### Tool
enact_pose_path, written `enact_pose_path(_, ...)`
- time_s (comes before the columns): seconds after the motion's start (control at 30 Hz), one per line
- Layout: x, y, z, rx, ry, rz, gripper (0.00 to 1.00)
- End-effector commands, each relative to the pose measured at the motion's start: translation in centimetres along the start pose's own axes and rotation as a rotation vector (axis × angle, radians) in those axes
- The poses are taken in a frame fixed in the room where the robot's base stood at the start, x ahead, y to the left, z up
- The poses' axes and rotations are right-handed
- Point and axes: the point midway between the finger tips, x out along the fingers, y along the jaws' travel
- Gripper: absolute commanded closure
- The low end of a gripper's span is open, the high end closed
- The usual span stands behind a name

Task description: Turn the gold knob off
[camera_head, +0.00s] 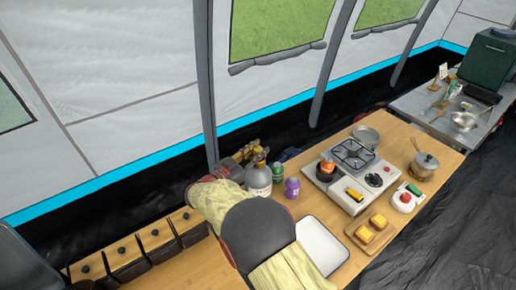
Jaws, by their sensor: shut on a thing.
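A small group of gold-coloured pieces (251,148) shows behind the table's left end, just above a grey bottle (258,181); I take the gold knob to be among them, but its exact shape and turn are too small to tell. My arm, in a pale yellow cover with a dark round joint, reaches up from the bottom to this place. My gripper (232,165) is at its far end, small and partly hidden, beside the gold pieces. It appears shut on the gold knob; the contact itself is not clear.
A white tray (322,246) lies in front. A two-part stove (351,176), a pot (425,164) and a bread board (369,238) fill the table's right. Wooden boxes (125,257) line the left.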

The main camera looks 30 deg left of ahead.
Motion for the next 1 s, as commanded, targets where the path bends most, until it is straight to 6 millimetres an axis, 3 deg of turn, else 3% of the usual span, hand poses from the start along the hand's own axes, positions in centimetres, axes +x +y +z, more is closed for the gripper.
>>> enact_pose_path(0.6, 0.08, -0.02, -0.3, 0.004, 0.001, 0.039, 1.0)
enact_pose_path(0.63, 0.08, -0.02, -0.3, 0.004, 0.001, 0.039, 0.73)
enact_pose_path(0.9, 0.05, -0.01, -0.15, 0.002, 0.0, 0.038, 0.58)
enact_pose_path(1.0, 0.04, -0.01, -0.12, 0.002, -0.001, 0.038, 0.56)
